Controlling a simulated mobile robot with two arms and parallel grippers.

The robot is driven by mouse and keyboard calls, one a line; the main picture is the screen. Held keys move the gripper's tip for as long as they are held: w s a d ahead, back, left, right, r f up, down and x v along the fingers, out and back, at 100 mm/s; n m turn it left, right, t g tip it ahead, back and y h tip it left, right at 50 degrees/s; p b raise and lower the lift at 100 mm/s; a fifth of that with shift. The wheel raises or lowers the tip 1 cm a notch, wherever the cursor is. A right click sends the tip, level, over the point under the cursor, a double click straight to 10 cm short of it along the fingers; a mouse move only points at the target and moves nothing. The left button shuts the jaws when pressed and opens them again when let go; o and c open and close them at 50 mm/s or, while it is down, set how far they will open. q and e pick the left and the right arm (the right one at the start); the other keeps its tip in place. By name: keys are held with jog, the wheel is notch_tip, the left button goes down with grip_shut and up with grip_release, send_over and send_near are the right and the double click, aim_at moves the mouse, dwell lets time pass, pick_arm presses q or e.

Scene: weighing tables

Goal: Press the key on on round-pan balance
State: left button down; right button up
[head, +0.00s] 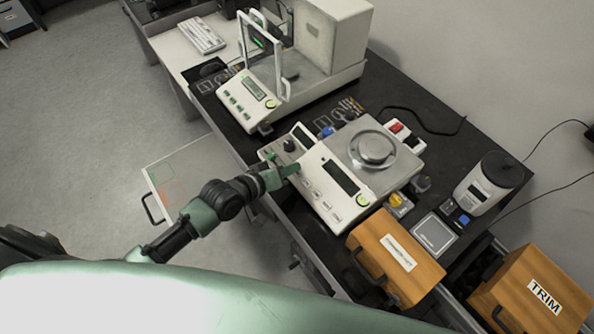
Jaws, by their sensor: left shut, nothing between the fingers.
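The round-pan balance (338,208) stands on the dark table, with a round metal pan (372,150) on its square top plate. Its sloped front panel has a dark display (340,177), a row of small pale keys and a round green-marked spot (363,200). The key labels are too small to read. My left gripper (291,168) is shut and empty, its tip at the left end of the front panel. I cannot tell whether it touches the panel. My right gripper is not in view.
A draft-shield balance (250,100) stands further back. A small grey unit with a dark knob (289,145) sits left of the gripper. Wooden boxes (393,262) stand in front at right, near a white dark-lidded canister (487,185). An open drawer (160,165) juts out at left.

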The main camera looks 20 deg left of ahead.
pick_arm(q)
jog(key=shift+f, duration=0.1)
dwell(0.7)
jog(key=shift+w+d+f, duration=0.1)
jog(key=shift+f, duration=0.25)
jog(key=shift+w+f+b, duration=0.1)
jog(key=shift+f+b, duration=0.25)
dwell(0.8)
jog(key=shift+s+r+p, duration=0.25)
jog(key=shift+r+p, duration=0.5)
jog(key=shift+p, duration=0.15)
jog(key=r+p, duration=0.3)
jog(key=s+a+r+p, duration=0.1)
jog(key=p, duration=0.1)
jog(key=shift+r, duration=0.4)
